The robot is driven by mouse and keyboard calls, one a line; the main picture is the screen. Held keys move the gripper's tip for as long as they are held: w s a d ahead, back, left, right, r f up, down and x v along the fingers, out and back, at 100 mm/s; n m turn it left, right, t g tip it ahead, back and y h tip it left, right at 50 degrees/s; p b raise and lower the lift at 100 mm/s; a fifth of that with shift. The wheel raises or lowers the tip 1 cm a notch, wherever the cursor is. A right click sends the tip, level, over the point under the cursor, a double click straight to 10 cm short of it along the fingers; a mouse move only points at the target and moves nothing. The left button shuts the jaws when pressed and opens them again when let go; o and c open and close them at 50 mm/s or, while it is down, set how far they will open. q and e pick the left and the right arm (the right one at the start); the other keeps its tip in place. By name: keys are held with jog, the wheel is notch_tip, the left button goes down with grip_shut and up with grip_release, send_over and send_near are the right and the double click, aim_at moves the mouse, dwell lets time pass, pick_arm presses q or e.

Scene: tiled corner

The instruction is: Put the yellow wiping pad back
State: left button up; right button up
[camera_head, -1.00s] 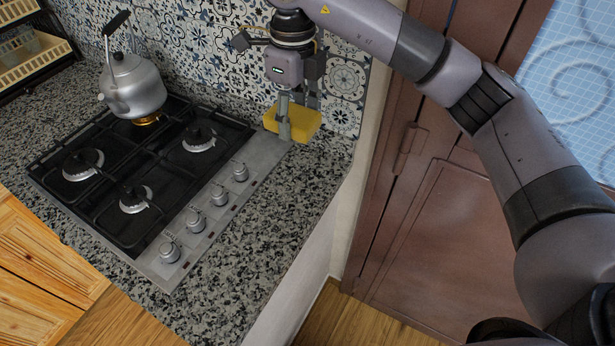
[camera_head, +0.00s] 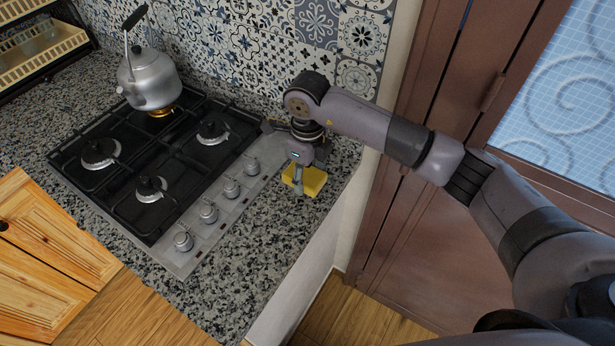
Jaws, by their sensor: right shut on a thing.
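The yellow wiping pad (camera_head: 314,182) is at the right end of the granite counter, just right of the stove's knob panel. My right gripper (camera_head: 299,187) points down and is shut on the pad, with a finger in front of its near side. The gripper hides part of the pad. I cannot tell whether the pad touches the counter or is held a little above it. My left gripper is not in view.
A gas stove (camera_head: 150,165) with several knobs lies left of the pad. A silver kettle (camera_head: 150,80) stands on its back burner, which glows. Patterned wall tiles (camera_head: 300,30) rise behind. A brown door (camera_head: 430,215) is at the right. Bare granite (camera_head: 255,240) lies in front.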

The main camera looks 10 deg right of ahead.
notch_tip(320, 180, down, 2)
jog(key=shift+f, duration=0.1)
jog(key=shift+f, duration=0.1)
jog(key=shift+f, duration=0.15)
jog(key=o, duration=1.1)
